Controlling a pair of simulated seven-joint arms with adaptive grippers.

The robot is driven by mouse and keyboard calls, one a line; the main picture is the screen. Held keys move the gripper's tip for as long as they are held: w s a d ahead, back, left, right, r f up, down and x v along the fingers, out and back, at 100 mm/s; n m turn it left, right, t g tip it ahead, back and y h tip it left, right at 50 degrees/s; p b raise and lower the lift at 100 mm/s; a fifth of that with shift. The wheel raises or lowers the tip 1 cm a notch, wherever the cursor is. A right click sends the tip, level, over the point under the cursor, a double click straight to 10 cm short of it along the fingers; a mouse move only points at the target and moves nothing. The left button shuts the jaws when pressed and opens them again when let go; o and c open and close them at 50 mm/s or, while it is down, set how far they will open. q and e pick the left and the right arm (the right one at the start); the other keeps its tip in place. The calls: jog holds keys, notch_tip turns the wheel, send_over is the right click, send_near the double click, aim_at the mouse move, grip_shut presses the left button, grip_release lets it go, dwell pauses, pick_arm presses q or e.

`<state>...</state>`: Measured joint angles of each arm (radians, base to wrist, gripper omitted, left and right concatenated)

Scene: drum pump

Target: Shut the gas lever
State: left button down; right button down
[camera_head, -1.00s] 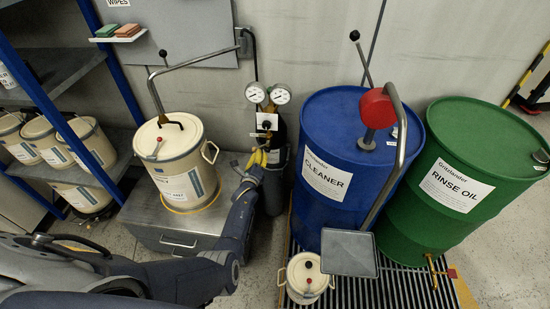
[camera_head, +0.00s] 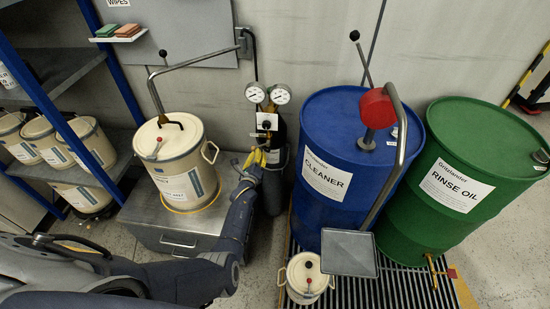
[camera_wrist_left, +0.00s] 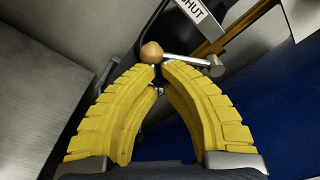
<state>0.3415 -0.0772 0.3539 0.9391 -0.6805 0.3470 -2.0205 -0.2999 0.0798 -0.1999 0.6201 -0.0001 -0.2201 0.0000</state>
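The gas lever (camera_wrist_left: 187,60) is a thin metal rod with an orange-brown ball knob (camera_wrist_left: 151,52), seen in the left wrist view. The rod runs to the right from the knob, below a white label (camera_wrist_left: 192,10) reading "SHUT". My left gripper (camera_wrist_left: 158,68) has its yellow fingertips nearly together at the knob. I cannot tell whether they pinch it. In the head view my left gripper (camera_head: 257,155) is just below the two-gauge gas regulator (camera_head: 266,122), in front of the dark cylinder. The lever is too small to make out there. My right gripper is not in view.
A cream pail (camera_head: 172,165) stands on a metal cabinet left of my gripper. The blue cleaner drum (camera_head: 325,220) stands close on the right, with the green rinse oil drum (camera_head: 400,220) beyond it. A small cream can (camera_head: 296,285) sits on the grating in front.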

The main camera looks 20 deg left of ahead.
pick_arm(q)
jog(key=shift+s+a+r+m, duration=0.1)
jog(key=shift+a+r+m, duration=0.35)
jog(key=shift+m, duration=0.45)
jog(key=shift+s+a+r+m, duration=0.1)
jog(key=shift+a+r+m, duration=0.3)
jog(key=shift+m, duration=0.5)
dwell(5.2)
jog(key=shift+d, duration=0.15)
jog(key=s+d+f, duration=0.2)
jog(key=s+d, duration=0.2)
jog(key=s, duration=0.6)
jog(key=shift+s+f, duration=0.2)
jog(key=shift+s, duration=0.1)
